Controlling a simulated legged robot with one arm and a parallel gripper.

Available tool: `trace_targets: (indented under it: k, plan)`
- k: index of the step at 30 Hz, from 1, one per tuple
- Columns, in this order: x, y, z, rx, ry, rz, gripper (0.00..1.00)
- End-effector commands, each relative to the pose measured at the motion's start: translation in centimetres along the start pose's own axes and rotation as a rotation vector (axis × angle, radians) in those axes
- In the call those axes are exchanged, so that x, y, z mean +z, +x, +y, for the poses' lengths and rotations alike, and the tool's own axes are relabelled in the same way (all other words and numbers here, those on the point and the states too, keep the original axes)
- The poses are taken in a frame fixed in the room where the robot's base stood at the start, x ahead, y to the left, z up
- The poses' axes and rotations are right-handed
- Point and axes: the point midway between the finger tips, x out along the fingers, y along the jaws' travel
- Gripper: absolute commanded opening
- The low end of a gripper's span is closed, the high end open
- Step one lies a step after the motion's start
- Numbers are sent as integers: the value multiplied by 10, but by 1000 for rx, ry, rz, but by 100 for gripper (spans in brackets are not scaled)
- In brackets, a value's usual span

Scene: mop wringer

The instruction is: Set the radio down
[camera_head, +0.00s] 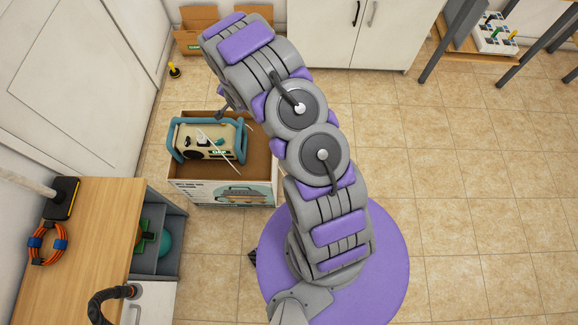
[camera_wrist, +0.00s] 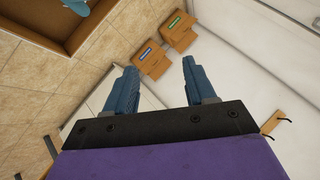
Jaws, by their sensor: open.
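The radio (camera_head: 205,140) is a cream box with a teal frame. In the head view it sits in an open cardboard box (camera_head: 222,192) on the tiled floor, left of my arm. A thin white antenna-like rod and pale strips lie across it. In the wrist view, my gripper (camera_wrist: 160,88) is open with its two blue fingers apart and nothing between them. A small part of a teal object (camera_wrist: 84,6) shows at the top left of the wrist view, inside a brown box (camera_wrist: 35,35). In the head view my gripper is mostly hidden behind my arm.
Open cardboard bins (camera_head: 196,38) stand by the back wall near a white cabinet (camera_head: 350,32). A wooden-topped bench (camera_head: 85,255) with an orange cable coil (camera_head: 46,243) is at the left. A small yellow-and-black item (camera_head: 174,70) stands on the floor.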

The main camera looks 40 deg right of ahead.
Motion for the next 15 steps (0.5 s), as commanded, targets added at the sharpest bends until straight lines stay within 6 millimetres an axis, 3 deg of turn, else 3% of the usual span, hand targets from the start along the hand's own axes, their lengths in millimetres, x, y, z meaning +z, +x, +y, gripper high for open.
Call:
trace_targets:
  k: [6,15]
  plan:
    - [-34,-66,-20,152,-158,-18,55]
    - [-47,-176,-30,337,-334,-121,55]
